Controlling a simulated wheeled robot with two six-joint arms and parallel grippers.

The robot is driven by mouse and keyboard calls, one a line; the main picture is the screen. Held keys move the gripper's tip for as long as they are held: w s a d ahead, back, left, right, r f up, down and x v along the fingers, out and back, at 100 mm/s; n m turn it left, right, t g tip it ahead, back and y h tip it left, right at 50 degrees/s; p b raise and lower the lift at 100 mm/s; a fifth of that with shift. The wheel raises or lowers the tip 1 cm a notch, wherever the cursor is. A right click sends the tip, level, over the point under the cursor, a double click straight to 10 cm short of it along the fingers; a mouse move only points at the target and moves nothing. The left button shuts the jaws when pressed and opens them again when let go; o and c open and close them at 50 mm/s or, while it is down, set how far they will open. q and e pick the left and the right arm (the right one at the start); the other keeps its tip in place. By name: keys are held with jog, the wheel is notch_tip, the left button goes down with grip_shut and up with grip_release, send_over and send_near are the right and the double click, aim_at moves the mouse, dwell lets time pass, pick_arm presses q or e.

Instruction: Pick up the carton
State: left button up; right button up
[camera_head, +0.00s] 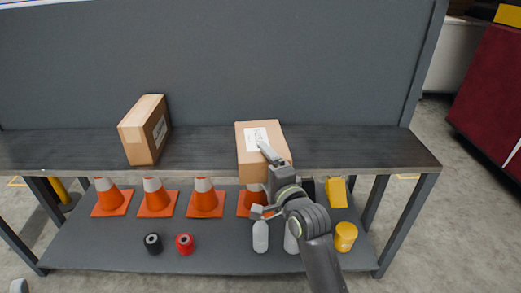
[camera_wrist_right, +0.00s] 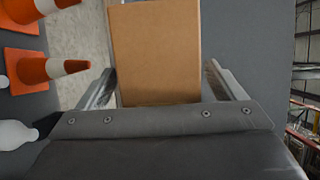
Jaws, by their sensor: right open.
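A brown carton (camera_head: 264,139) with a white label stands on the dark upper shelf, right of centre, its front reaching over the shelf's front edge. A second, taller-looking carton (camera_head: 146,130) stands turned on the same shelf to the left. My right gripper (camera_head: 266,158) is open at the front of the right carton and hides part of it. In the right wrist view that carton (camera_wrist_right: 155,50) shows between the two spread fingers (camera_wrist_right: 160,80), with a gap to the right finger; contact is unclear. My left gripper is not in view.
The upper shelf (camera_head: 340,150) is bare between and beside the cartons, with a grey back panel (camera_head: 220,60) behind. The lower shelf (camera_head: 100,240) holds several orange cones (camera_head: 205,198), red and black rolls, white bottles (camera_head: 260,236) and a yellow tub (camera_head: 345,236).

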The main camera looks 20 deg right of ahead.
jog(key=c, duration=1.7)
jog(key=shift+r, duration=0.15)
jog(key=shift+c, duration=0.3)
jog(key=shift+r, duration=0.1)
